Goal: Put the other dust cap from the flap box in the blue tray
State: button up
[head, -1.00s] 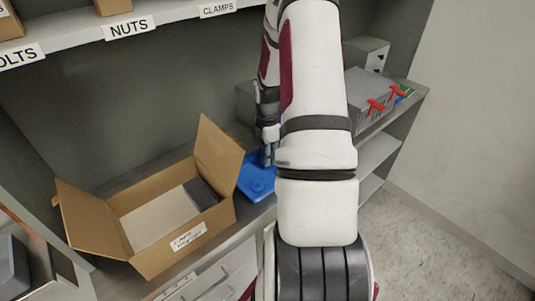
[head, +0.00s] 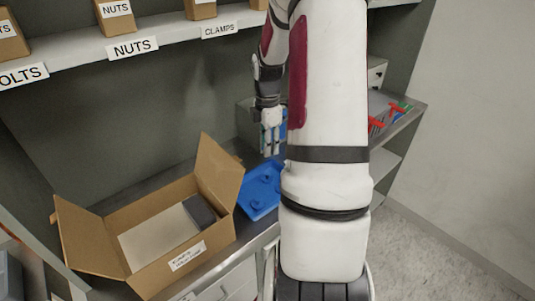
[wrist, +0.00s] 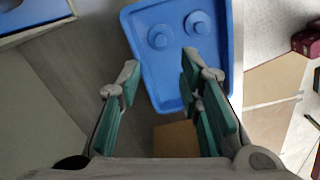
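The blue tray (head: 256,203) lies on the shelf to the right of the open cardboard flap box (head: 145,279). In the wrist view the tray (wrist: 180,92) holds two round blue dust caps, one at the left (wrist: 158,37) and one at the right (wrist: 199,24), apart from each other. My gripper (head: 271,151) hangs above the back of the tray. In the wrist view my gripper (wrist: 158,78) is open, with nothing between its fingers. Inside the flap box I see a dark grey block (head: 201,211) on a pale floor; no cap shows there.
The box's right flap (head: 216,172) stands up between box and tray. Small labelled cartons (head: 115,14) sit on the shelf above. My arm hides part of the shelf.

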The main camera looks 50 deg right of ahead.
jog(key=w+a+r+m+t+h, duration=0.15)
jog(key=a+r+m, duration=0.35)
jog(key=a+r, duration=1.2)
jog(key=s+a+r+m+t, duration=0.2)
jog(key=s+a, duration=0.4)
jog(key=a, duration=0.3)
jog(key=s+a+r+m+t+y, duration=0.1)
jog(key=s+a+r+m+t, duration=0.1)
jog(key=s+a+m, duration=0.3)
jog(key=s+a+r, duration=0.1)
jog(key=a, duration=0.3)
jog(key=shift+s+a, duration=0.2)
jog(key=shift+s, duration=0.05)
jog(key=shift+y, duration=0.25)
